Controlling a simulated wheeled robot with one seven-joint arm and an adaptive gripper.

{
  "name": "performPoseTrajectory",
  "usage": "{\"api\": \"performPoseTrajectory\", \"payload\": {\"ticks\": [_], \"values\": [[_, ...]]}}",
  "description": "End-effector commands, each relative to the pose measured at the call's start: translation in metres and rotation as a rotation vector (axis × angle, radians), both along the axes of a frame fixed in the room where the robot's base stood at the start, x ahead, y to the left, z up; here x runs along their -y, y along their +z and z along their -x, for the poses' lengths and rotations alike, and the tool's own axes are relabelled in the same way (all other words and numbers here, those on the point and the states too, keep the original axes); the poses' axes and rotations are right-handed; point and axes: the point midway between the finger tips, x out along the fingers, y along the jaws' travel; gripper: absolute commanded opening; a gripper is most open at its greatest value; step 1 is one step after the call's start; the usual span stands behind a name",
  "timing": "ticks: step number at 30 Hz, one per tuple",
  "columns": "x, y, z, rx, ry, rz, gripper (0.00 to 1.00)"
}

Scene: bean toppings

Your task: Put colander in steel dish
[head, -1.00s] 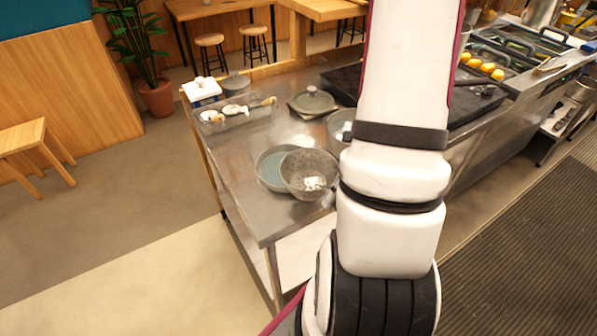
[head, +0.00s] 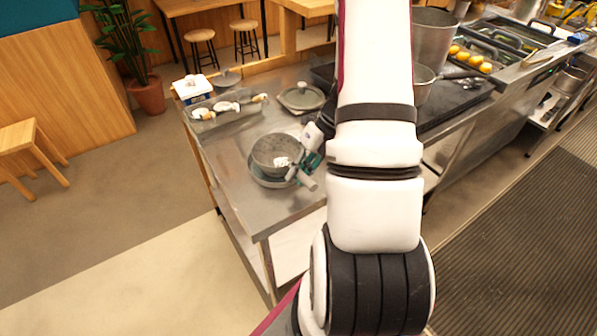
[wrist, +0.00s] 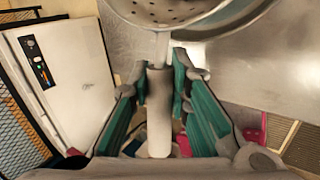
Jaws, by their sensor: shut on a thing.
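The grey perforated colander (head: 277,151) is over a round grey dish (head: 262,180) near the counter's left edge. The dish mostly hides beneath it; only its lower rim shows. I cannot tell if this is the steel dish, nor whether the colander touches it. My gripper (head: 308,170) is at the colander's right side, shut on its handle. In the wrist view the pale handle (wrist: 160,112) runs between the teal fingers of my gripper (wrist: 160,85). The colander's holed underside (wrist: 165,10) is at the top there, with a curved rim (wrist: 232,22) behind it.
Pots (head: 433,38) stand right of my arm. The counter's front left is bare.

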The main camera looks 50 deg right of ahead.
Motion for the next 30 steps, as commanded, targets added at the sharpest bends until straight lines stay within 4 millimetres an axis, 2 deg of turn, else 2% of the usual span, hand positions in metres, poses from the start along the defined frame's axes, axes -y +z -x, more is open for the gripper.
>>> {"api": "performPoseTrajectory", "payload": {"ticks": [11, 12, 14, 23, 30], "values": [[0.0, -0.005, -0.001, 0.001, -0.001, 0.0, 0.0], [0.0, -0.004, 0.0, 0.001, -0.001, 0.0, 0.27], [0.0, -0.004, 0.0, 0.001, -0.001, 0.0, 0.38], [0.0, -0.003, 0.0, 0.001, 0.0, 0.001, 0.38], [0.012, 0.018, 0.003, 0.003, -0.001, 0.005, 0.38]]}}
